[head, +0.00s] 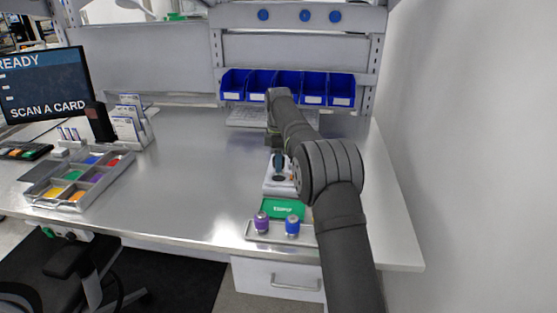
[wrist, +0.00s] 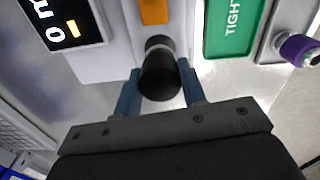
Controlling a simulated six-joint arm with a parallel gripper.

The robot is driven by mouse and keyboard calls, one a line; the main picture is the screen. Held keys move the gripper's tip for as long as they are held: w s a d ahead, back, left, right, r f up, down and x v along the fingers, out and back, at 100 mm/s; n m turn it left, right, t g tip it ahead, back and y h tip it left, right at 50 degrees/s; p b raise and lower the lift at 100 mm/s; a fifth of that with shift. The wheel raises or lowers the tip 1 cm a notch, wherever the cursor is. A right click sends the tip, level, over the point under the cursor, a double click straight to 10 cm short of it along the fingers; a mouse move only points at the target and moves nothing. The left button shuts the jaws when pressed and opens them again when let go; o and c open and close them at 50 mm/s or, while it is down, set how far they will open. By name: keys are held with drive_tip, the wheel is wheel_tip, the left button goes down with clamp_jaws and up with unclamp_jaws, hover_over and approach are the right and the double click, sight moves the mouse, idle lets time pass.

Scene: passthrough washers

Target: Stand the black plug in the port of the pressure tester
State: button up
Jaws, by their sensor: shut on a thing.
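The black plug (wrist: 160,78) is between the two fingers of my gripper (wrist: 160,88) in the wrist view, and the gripper is shut on it. A pale ring shows at the plug's far end, against the white pressure tester (wrist: 115,40). The tester's dark display (wrist: 62,20) is at the upper left. The port is hidden behind the plug, so I cannot tell whether the plug is seated in it. In the head view my gripper (head: 279,163) points down over the tester (head: 270,188), right of the table's middle.
A green card (head: 283,208) lies in front of the tester. A tray (head: 262,237) holds a purple-capped part (head: 261,222) and a blue-capped part (head: 292,225). A sectioned tray (head: 72,203) is at the left, blue bins (head: 287,84) at the back. The table's middle is clear.

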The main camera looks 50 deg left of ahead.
drive_tip(key=shift+f, duration=0.15)
drive_tip(key=shift+f, duration=0.4)
drive_tip(key=shift+f, duration=0.25)
idle(0.4)
drive_tip(key=shift+f, duration=0.5)
drive_tip(key=o, duration=1.5)
drive_tip(key=shift+r, duration=0.1)
drive_tip(key=shift+r, duration=3.95)
